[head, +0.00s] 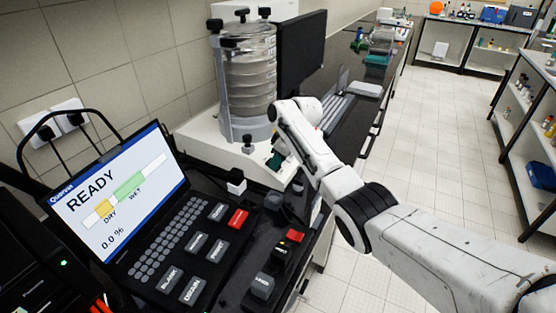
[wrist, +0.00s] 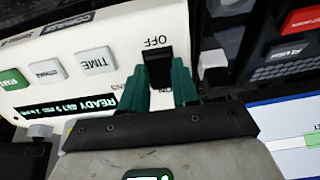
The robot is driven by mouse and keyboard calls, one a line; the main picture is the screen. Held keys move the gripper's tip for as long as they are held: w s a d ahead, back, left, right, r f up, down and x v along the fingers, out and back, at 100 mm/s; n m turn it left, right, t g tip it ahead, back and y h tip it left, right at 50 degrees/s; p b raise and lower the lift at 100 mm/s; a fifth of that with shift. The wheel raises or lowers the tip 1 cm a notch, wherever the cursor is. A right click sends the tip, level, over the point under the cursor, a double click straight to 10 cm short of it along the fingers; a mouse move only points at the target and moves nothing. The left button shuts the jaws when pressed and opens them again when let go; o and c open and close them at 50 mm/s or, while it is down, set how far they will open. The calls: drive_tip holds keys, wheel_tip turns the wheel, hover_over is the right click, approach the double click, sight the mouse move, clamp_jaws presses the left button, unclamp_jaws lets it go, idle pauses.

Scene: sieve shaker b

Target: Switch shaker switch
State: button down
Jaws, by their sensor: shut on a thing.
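The sieve shaker stands on the bench in the head view, a stack of clear round sieves (head: 248,85) on a white base (head: 205,143). In the wrist view its white control panel (wrist: 125,45) carries a black shaker switch (wrist: 158,68) with the word OFF above it. My gripper (wrist: 172,82) has green fingers, one on each side of the switch, and is shut on it. In the head view my gripper (head: 280,160) is at the front of the shaker base, partly hidden by my arm. The switch is hidden in the head view.
The panel has a white TIME button (wrist: 96,62), a green button (wrist: 12,80) and a display (wrist: 85,115) reading READY. Left of the shaker stands a device with a READY screen (head: 120,200) and a keypad. A monitor (head: 300,50) stands behind my arm.

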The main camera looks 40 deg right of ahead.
drive_tip(key=shift+s+f+t+y, duration=0.15)
drive_tip(key=shift+f+t+y, duration=0.05)
drive_tip(key=shift+t, duration=0.35)
drive_tip(key=shift+s+f+t+y, duration=0.1)
drive_tip(key=shift+f+t+y, duration=0.1)
drive_tip(key=shift+t, duration=0.35)
drive_tip(key=shift+d+r+t, duration=0.1)
drive_tip(key=shift+r+t, duration=0.05)
drive_tip(key=shift+t, duration=0.25)
drive_tip(key=c, duration=0.8)
unclamp_jaws()
drive_tip(key=shift+c, duration=0.2)
drive_tip(key=shift+s+r, duration=0.1)
drive_tip(key=b+v, duration=0.1)
drive_tip(key=v, duration=0.9)
drive_tip(key=shift+d+r, duration=0.2)
drive_tip(key=shift+r, duration=0.05)
drive_tip(key=shift+s+f, duration=0.1)
drive_tip(key=shift+s, duration=0.05)
